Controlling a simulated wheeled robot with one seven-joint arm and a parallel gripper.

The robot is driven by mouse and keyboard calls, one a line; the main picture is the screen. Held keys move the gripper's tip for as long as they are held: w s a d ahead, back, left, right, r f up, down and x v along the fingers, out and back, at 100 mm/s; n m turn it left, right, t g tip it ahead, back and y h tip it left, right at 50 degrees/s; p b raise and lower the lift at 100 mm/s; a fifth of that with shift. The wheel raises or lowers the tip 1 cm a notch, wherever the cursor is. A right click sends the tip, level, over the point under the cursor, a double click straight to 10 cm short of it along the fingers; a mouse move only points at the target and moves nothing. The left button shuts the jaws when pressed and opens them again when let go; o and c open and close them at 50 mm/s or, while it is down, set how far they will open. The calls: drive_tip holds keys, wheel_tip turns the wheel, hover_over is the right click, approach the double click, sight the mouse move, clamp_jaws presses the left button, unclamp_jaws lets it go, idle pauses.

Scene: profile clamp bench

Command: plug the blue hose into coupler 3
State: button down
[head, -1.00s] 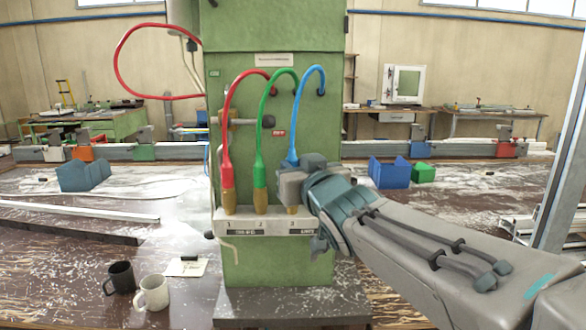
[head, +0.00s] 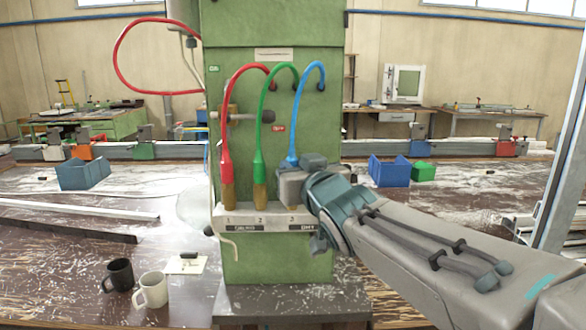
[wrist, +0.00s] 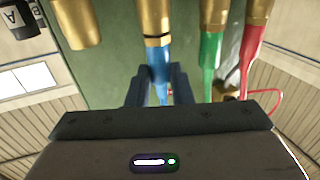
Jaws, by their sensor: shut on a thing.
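The blue hose (head: 311,66) loops from the green post down into my gripper (head: 291,185). My gripper is shut on it just above the number 3 spot of the pale coupler block (head: 245,215). In the wrist view the gripper fingers (wrist: 157,88) stand on both sides of the blue hose (wrist: 158,62), and a brass fitting (wrist: 154,18) with a dark ring lines up with it. Coupler 3 is mostly hidden behind the jaws in the head view; I cannot tell how far the hose sits in it. Another brass fitting (wrist: 78,25) without a visible hose is at left.
The red hose (head: 225,130) and green hose (head: 258,135) stand upright in brass fittings at 1 and 2, close left of my gripper. A black mug (head: 119,276) and white mug (head: 152,290) stand lower left. A blue bin (head: 389,171) is at right.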

drive_tip(key=shift+f, duration=0.25)
drive_tip(key=c, duration=1.2)
unclamp_jaws()
drive_tip(key=shift+w, duration=0.1)
